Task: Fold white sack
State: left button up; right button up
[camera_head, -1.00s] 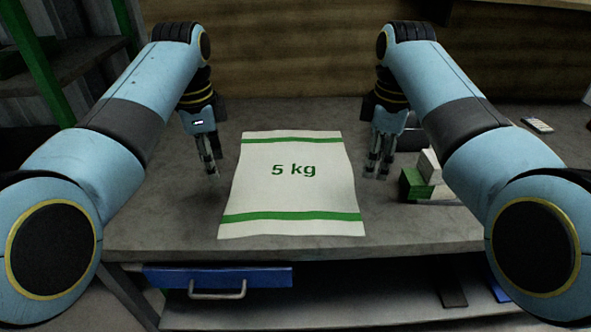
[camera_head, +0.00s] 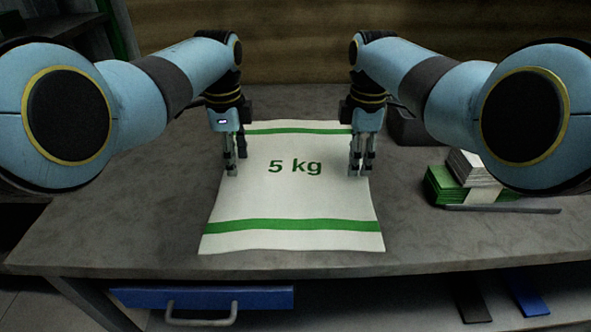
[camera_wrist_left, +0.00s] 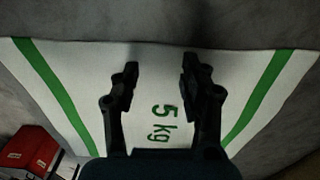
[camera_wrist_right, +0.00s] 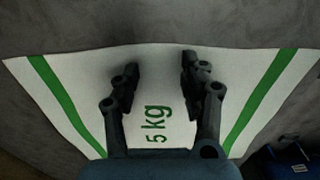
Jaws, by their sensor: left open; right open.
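The white sack (camera_head: 290,200) lies flat and unfolded on the table, with a green band near each end and "5 kg" printed in green. It also shows in the left wrist view (camera_wrist_left: 160,60) and the right wrist view (camera_wrist_right: 160,60). My left gripper (camera_head: 236,170) is open and empty at the sack's left side edge. My right gripper (camera_head: 361,172) is open and empty at the sack's right side edge. In both wrist views the fingers are spread above the sack. I cannot tell whether any fingertip touches it.
The grey table (camera_head: 110,220) is clear left of the sack and in front of it. Right of it stands a stack of green and white packs (camera_head: 462,180). A dark box (camera_head: 408,125) sits behind, near my right arm. A blue drawer (camera_head: 200,298) is under the table edge.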

pick_arm(q)
jog(key=shift+f, duration=0.45)
pick_arm(e)
jog(key=shift+f, duration=0.45)
pick_arm(q)
jog(key=shift+s+f, duration=0.1)
pick_arm(e)
jog(key=shift+f, duration=0.1)
pick_arm(q)
jog(key=shift+c, duration=0.2)
pick_arm(e)
jog(key=shift+s, duration=0.1)
jog(key=shift+c, duration=0.2)
pick_arm(q)
jog(key=shift+s+f, duration=0.15)
jog(key=c, duration=0.8)
pick_arm(e)
jog(key=shift+s+f, duration=0.1)
jog(key=c, duration=0.8)
pick_arm(q)
grip_shut()
pick_arm(e)
grip_shut()
pick_arm(q)
jog(key=shift+s, duration=0.1)
pick_arm(e)
jog(key=shift+s+f, duration=0.1)
